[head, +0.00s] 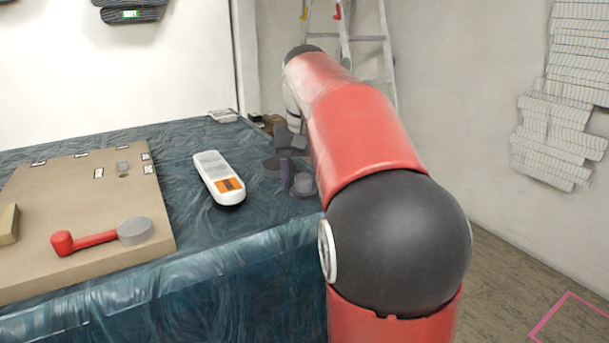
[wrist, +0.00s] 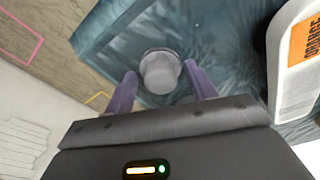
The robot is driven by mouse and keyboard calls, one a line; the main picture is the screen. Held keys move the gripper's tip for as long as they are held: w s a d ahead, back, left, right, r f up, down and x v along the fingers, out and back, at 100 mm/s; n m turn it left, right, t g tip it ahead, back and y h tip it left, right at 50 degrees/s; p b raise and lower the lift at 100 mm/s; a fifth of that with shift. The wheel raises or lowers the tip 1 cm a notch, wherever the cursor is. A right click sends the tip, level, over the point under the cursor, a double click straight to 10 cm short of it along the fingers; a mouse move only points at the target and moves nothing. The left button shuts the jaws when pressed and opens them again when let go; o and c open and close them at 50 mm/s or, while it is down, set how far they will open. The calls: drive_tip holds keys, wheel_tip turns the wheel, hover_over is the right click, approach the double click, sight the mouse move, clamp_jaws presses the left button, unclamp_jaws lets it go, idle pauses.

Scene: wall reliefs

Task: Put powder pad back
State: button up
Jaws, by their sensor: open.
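A grey round piece with a raised knob (wrist: 160,72), which looks like the powder pad, sits on the blue-green table cover. In the head view it shows as a grey round shape (head: 304,184) near the table's right edge. My gripper (wrist: 160,80) is open, with one purple finger on each side of the knob. I cannot tell whether the fingers touch it. In the head view my gripper (head: 294,178) is small and partly hidden by my arm. A tan board (head: 70,200) lies on the table at left, with small labels.
A white device with an orange label (head: 218,178) lies between board and gripper; it also shows in the wrist view (wrist: 295,65). A red-handled piece with a grey disc (head: 100,237) lies on the board. A stepladder (head: 365,45) stands behind. Bare cover lies around the grey piece.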

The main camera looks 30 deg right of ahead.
sight(306, 182)
drive_tip(key=shift+f+b, duration=0.2)
drive_tip(key=shift+b, duration=0.25)
drive_tip(key=r, duration=0.2)
drive_tip(key=r+p, duration=0.1)
drive_tip(key=r, duration=0.2)
drive_tip(key=s+r+p, duration=0.1)
drive_tip(key=r, duration=0.2)
drive_tip(key=shift+s+a, duration=0.1)
drive_tip(key=shift+a, duration=0.05)
drive_tip(key=shift+s, duration=0.1)
